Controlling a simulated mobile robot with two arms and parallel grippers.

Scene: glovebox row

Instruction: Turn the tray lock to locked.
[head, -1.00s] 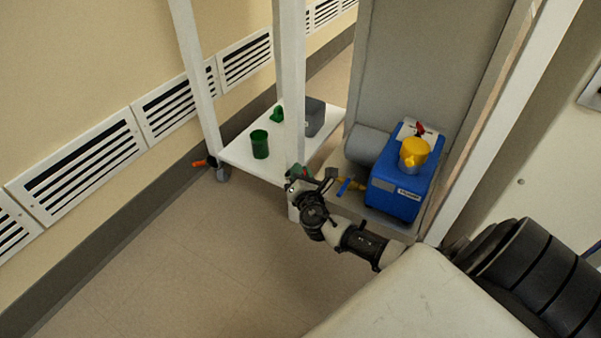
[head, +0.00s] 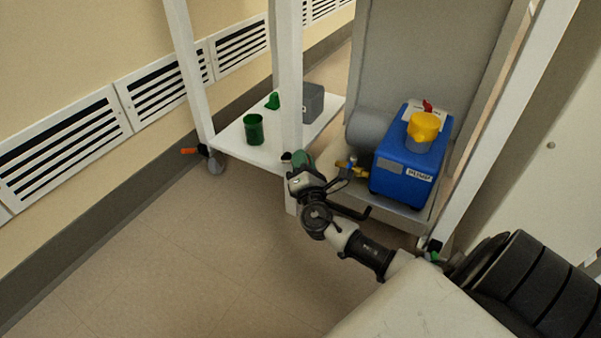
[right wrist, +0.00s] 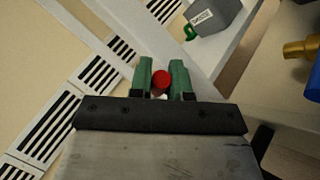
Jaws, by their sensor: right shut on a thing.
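My right gripper (head: 298,160) is at the lower part of the white front post (head: 289,85), beside the lower shelf. In the right wrist view its green fingers (right wrist: 161,75) are shut on a small red, round-ended knob (right wrist: 162,83). I take this knob to be the tray lock. Its base is mostly hidden, so I cannot read whether it is locked. In the head view the gripper and wrist hide the knob. My left gripper is not in view.
A blue pump (head: 405,172) with a yellow cap (head: 424,127) stands right of the gripper, with a brass fitting (head: 355,170) close by. A green cup (head: 254,130) and a grey box (head: 313,104) are on the white shelf (head: 230,142). Floor at left is clear.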

